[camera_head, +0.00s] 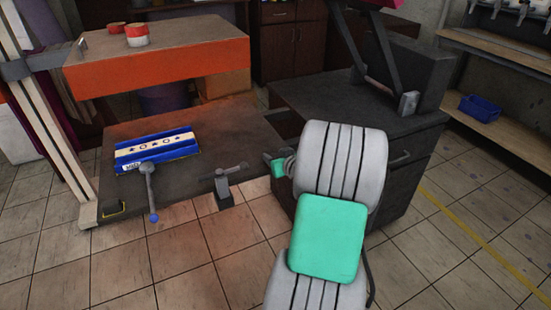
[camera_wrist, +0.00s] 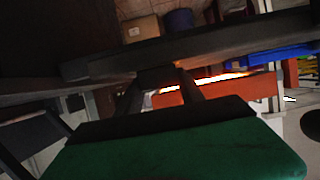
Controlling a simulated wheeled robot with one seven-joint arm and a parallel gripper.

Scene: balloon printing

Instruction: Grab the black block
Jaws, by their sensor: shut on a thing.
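My gripper (camera_wrist: 160,90) shows in the wrist view as two dark fingers reaching up from a dark bar and green casing. The fingers are close in on a small black block (camera_wrist: 157,77), seen end-on and dim. A long dark bar lies across the view right at the block; I cannot tell whether they touch or are one piece. In the head view my grey and green arm stands in front of the dark cabinet, and the fingers and block cannot be made out there.
The dark cabinet (camera_head: 310,95) carries a black machine (camera_head: 420,75) with slanted bars. At left, an orange-edged board (camera_head: 160,68) sits above a dark platform (camera_head: 120,195) with a blue frame (camera_head: 125,155) and levers. A blue bin (camera_head: 480,107) is on the right shelf. Tiled floor is open in front.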

